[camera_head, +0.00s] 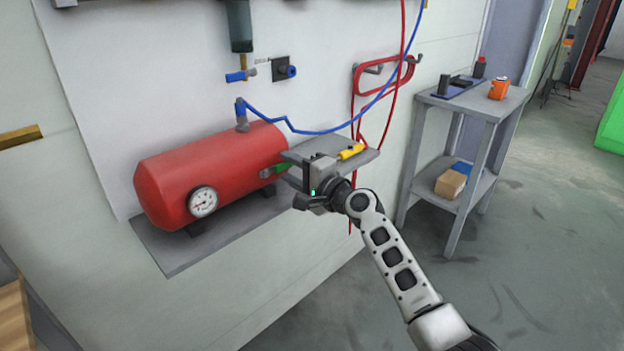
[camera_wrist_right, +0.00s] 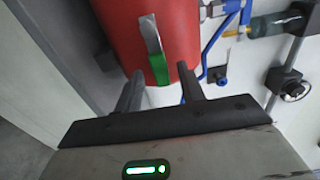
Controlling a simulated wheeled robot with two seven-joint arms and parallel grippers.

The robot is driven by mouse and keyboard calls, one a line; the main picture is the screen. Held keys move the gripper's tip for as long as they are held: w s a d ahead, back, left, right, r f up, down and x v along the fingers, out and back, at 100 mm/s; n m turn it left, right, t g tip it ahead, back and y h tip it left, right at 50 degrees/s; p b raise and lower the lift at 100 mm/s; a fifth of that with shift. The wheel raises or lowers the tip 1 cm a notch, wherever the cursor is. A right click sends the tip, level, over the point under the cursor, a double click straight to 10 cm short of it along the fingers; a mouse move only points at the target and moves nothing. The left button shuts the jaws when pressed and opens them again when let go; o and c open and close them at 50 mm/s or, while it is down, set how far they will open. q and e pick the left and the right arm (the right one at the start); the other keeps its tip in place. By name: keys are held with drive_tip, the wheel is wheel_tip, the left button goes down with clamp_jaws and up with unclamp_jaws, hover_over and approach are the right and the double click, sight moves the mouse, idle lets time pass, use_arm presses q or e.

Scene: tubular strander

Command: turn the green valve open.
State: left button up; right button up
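The green valve handle (camera_head: 282,168) sticks out at the right end of the red tank (camera_head: 215,170), at the tank's lower edge. My right gripper (camera_head: 298,180) is just to the right of it in the head view. In the right wrist view, the handle's green grip (camera_wrist_right: 159,70) and its bare metal part (camera_wrist_right: 150,35) show in front of the tank. The right gripper (camera_wrist_right: 160,84) has its two fingers apart, one on each side of the green grip, with gaps beside it. Whether the fingers touch it cannot be told. My left gripper is not in view.
The tank rests on a grey wall shelf (camera_head: 180,255) and has a round gauge (camera_head: 203,201). A yellow-handled tool (camera_head: 350,152) lies on the shelf's right part. A blue hose (camera_head: 330,131) runs above. A grey side table (camera_head: 475,105) stands right, with open floor beyond.

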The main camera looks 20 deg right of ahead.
drive_tip(key=v, duration=1.5)
drive_tip(key=shift+s, duration=0.25)
drive_tip(key=s+a+f+n+g+h, duration=0.1)
drive_tip(key=s+a+f+n+g, duration=0.1)
drive_tip(key=s+f+n, duration=0.3)
drive_tip(key=s+a+f+n+g+h, duration=0.1)
drive_tip(key=s+a+f+n+g, duration=0.1)
drive_tip(key=s+a+f+n, duration=0.3)
drive_tip(key=s+a+f+n+g+h, duration=0.1)
drive_tip(key=s+f+n, duration=0.4)
drive_tip(key=s+f, duration=0.6)
drive_tip(key=a+h, duration=0.1)
drive_tip(key=a, duration=0.1)
drive_tip(key=shift+s+a+f+g, duration=0.25)
drive_tip(key=shift+a+f+g, duration=0.05)
drive_tip(key=shift+f+g, duration=0.1)
